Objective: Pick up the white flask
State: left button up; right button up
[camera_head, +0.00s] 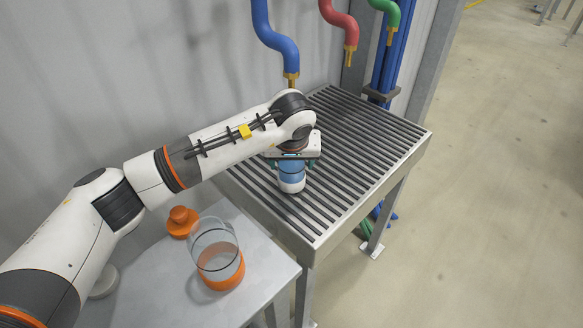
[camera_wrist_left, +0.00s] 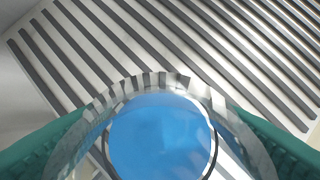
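The white flask (camera_head: 291,180) is a clear vessel with blue contents and a white base. It appears upright at the slatted metal table's near left part. I cannot tell whether its base rests on the slats. My left gripper (camera_head: 292,163) is above and around it, with a green-padded finger on either side. In the left wrist view the flask's clear rim and blue inside (camera_wrist_left: 160,135) fill the lower middle, and the pads lie close along both sides. Whether they press on the glass is unclear. The flask's top is hidden under the gripper. My right gripper is out of view.
The slatted table (camera_head: 365,135) is otherwise clear. Blue (camera_head: 272,35), red (camera_head: 340,20) and green (camera_head: 388,12) pipes hang above its back. A grey side table (camera_head: 165,290) holds a clear orange-based vessel (camera_head: 217,252), an orange stopper (camera_head: 180,222) and a partly hidden white round piece (camera_head: 104,284).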

pick_arm(q)
jog(key=c, duration=0.8)
jog(key=shift+r, duration=0.1)
jog(key=shift+c, duration=0.2)
